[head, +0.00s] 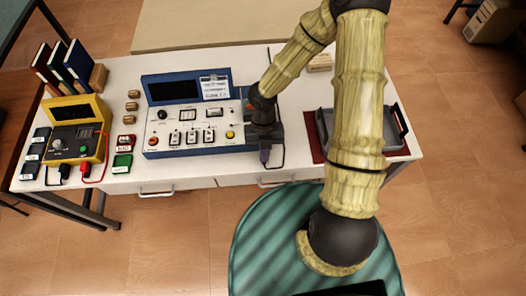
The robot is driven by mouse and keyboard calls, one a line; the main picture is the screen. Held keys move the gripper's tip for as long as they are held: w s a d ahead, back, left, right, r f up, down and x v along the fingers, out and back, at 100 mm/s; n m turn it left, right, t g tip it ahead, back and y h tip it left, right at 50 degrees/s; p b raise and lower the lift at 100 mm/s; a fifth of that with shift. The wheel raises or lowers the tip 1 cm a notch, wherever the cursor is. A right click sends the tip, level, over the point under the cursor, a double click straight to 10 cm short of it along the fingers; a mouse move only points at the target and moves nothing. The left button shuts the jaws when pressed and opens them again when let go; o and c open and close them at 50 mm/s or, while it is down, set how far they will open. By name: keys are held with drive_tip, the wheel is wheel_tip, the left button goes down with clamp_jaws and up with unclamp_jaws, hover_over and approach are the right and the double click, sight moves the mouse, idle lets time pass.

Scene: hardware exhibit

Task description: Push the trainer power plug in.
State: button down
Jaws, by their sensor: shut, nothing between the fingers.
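The blue trainer (188,119) stands on the white table, with a pale panel of knobs, switches and a raised dark screen. My gripper (264,139) is at the trainer's right end, pointing down, with its fingers shut and nothing held. A small dark purplish piece (264,156), which may be the power plug, shows just below the gripper near the table's front edge. A black cable (283,153) loops beside it. The gripper hides the trainer's right end and any socket there, so I cannot tell how far the plug is in or whether the gripper touches it.
A yellow meter case (75,133) with leads stands at the left, near several binders (63,64). Small red and green boxes (122,162) lie between it and the trainer. A grey tray (393,128) on a dark red mat stands right, partly behind my arm.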

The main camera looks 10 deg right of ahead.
wheel_tip(320, 180, down, 7)
drive_tip(key=shift+f+p, duration=0.2)
drive_tip(key=shift+p, duration=0.55)
drive_tip(key=shift+w+f, duration=0.1)
drive_tip(key=shift+w, duration=0.55)
drive_tip(key=shift+w+d, duration=0.1)
